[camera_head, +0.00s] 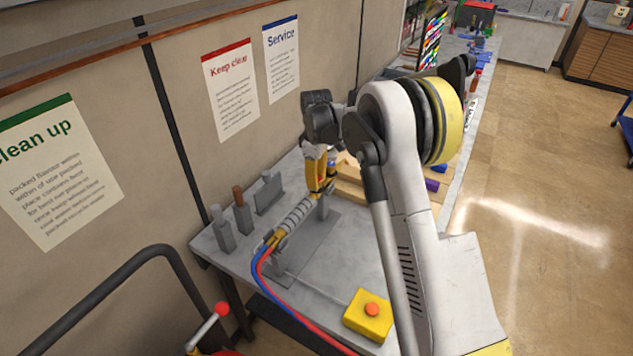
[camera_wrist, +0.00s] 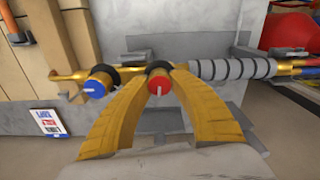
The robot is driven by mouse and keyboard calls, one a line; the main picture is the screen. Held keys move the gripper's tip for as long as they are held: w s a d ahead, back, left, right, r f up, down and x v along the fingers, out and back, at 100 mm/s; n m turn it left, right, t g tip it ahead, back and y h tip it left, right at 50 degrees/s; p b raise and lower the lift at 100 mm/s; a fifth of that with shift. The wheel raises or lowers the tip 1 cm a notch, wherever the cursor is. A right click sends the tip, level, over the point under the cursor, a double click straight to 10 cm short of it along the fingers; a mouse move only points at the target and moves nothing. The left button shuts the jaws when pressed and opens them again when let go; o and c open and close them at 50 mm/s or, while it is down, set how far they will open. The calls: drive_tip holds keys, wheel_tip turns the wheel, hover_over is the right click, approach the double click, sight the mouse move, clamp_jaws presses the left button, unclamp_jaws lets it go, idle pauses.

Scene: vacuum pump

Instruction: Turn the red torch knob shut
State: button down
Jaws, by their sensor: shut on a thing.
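The torch lies across the wrist view, with a brass body and a grey ribbed handle (camera_wrist: 235,68). Its red knob (camera_wrist: 158,86) has a white mark pointing roughly up and down in the picture. My gripper (camera_wrist: 157,80) has its yellow fingers shut on the red knob, one on each side. A blue knob (camera_wrist: 96,86) sits just left of the left finger, apart from it.
Red and blue hoses (camera_head: 268,266) run from the torch off the bench's near edge. A yellow box with an orange button (camera_head: 367,315) stands at the front right. Grey blocks (camera_head: 223,230) stand along the wall side. A small sign (camera_wrist: 50,123) lies lower left in the wrist view.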

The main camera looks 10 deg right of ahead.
drive_tip(key=m+b, duration=0.1)
drive_tip(key=m, duration=0.2)
drive_tip(key=shift+f, duration=0.1)
drive_tip(key=m+b, duration=0.2)
drive_tip(key=m, duration=0.3)
drive_tip(key=m+b, duration=0.1)
drive_tip(key=m, duration=0.3)
drive_tip(key=shift+d, duration=0.1)
drive_tip(key=shift+m+b, duration=0.3)
drive_tip(key=shift+m, duration=1.9)
drive_tip(key=c, duration=1.1)
unclamp_jaws()
drive_tip(key=shift+r, duration=0.2)
